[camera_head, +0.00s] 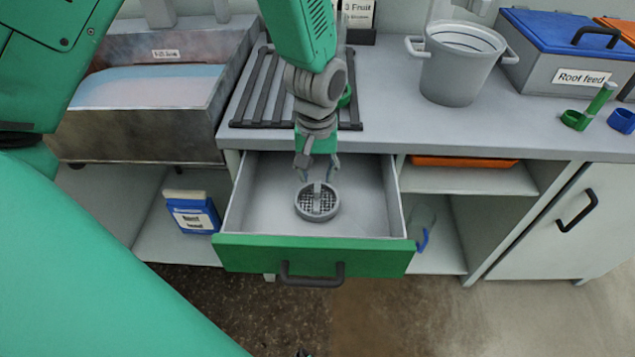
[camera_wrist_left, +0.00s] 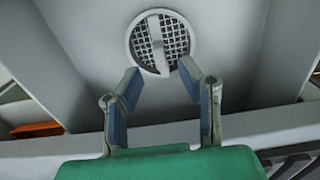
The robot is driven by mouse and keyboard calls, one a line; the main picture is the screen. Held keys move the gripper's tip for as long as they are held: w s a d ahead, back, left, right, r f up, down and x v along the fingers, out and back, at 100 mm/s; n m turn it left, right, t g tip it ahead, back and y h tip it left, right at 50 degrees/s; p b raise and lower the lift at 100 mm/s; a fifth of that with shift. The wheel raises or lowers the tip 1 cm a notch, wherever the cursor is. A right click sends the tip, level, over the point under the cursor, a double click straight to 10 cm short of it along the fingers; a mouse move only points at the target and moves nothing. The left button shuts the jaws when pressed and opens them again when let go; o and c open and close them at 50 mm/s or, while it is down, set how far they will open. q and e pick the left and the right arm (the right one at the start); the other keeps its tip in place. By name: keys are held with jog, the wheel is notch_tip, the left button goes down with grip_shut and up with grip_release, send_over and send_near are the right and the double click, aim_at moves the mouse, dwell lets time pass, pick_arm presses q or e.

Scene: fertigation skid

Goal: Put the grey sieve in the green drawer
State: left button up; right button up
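The grey sieve (camera_head: 317,203), a round ring with a dark mesh and a bar across it, lies in the open green drawer (camera_head: 314,256). In the left wrist view the sieve (camera_wrist_left: 160,44) shows just beyond the fingertips. My left gripper (camera_head: 317,172) reaches down into the drawer behind the sieve. In the left wrist view its two fingers (camera_wrist_left: 160,72) stand apart with nothing between them. The fingertips overlap the sieve's near rim there, and I cannot tell whether they touch it. My right gripper is not in view.
A black rack (camera_head: 262,95) lies on the counter behind the drawer. A grey bucket (camera_head: 455,70) and a blue-lidded "Root feed" box (camera_head: 568,60) stand to the right. A sink (camera_head: 145,120) is at the left. The drawer floor around the sieve is clear.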

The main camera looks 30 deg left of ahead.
aim_at(316, 188)
pick_arm(q)
notch_tip(316, 188, up, 6)
jog(key=shift+f+p, duration=0.1)
jog(key=shift+p, duration=0.45)
